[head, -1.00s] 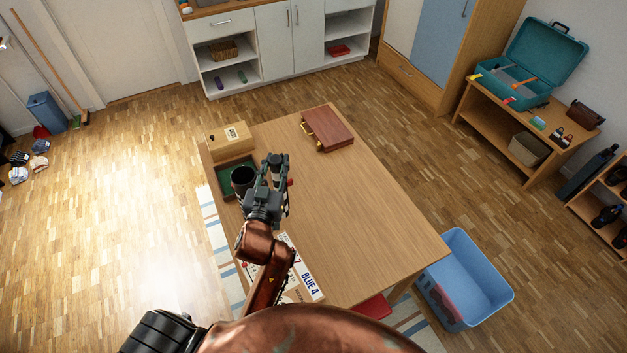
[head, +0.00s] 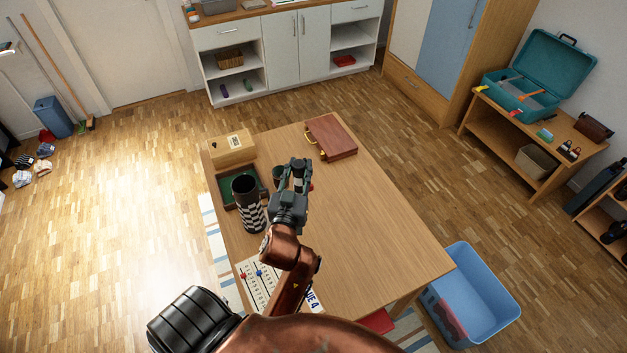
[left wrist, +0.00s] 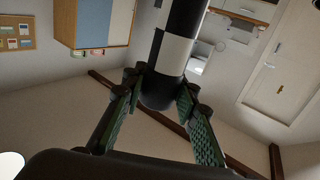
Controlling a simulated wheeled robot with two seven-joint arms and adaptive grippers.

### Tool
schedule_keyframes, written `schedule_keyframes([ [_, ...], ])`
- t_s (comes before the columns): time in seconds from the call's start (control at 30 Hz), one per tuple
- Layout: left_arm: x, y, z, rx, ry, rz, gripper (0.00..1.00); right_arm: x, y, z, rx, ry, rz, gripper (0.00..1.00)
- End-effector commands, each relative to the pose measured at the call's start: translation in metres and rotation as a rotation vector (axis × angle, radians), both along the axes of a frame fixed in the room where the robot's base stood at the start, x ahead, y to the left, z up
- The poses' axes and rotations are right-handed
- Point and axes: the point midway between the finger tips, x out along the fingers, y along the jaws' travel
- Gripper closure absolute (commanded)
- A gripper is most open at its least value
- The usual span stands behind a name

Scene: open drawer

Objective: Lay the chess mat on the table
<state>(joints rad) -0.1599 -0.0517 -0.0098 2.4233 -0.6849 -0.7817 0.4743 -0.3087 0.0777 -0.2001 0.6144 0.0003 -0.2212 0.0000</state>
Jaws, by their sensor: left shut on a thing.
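My left gripper (head: 293,168) is shut on a dark-ended, black-and-white checkered roll, which looks like the rolled chess mat. In the left wrist view the roll (left wrist: 178,45) runs up out of the picture from between the fingertips (left wrist: 160,100), its black end at the fingers. In the head view the fingers and wrist hide most of it. The gripper is above the wooden table (head: 375,225), near its left half. A wider checkered tube (head: 250,208) with a dark open top stands upright left of the gripper. My right gripper is not in view.
A green-lined tray (head: 226,190) and a cardboard box (head: 230,150) stand at the table's far left. A brown case (head: 332,138) lies at the far edge. The table's right half is bare.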

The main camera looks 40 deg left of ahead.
Motion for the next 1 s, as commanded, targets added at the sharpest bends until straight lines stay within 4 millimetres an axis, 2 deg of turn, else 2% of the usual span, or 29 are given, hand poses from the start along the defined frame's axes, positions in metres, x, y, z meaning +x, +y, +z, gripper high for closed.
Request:
schedule_keyframes([
  [0.1,0.016,0.013,-0.007,0.005,-0.002,-0.002,1.0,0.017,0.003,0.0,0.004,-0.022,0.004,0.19],
  [0.23,0.036,0.029,-0.019,0.005,-0.002,-0.004,1.0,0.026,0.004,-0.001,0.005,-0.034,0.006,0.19],
  [0.37,0.055,0.046,-0.03,0.005,-0.002,-0.004,1.0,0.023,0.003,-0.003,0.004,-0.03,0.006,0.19],
  [0.6,0.08,0.066,-0.068,0.001,0.0,-0.006,1.0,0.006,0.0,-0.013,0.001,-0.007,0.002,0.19],
  [0.73,0.088,0.074,-0.081,0.001,-0.002,-0.005,1.0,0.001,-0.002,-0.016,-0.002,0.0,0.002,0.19],
  [0.93,0.094,0.078,-0.089,0.001,-0.003,-0.006,1.0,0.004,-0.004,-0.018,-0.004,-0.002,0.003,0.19],
  [1.0,0.095,0.08,-0.098,-0.002,-0.001,-0.006,1.0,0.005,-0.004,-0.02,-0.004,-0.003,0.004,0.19],
])
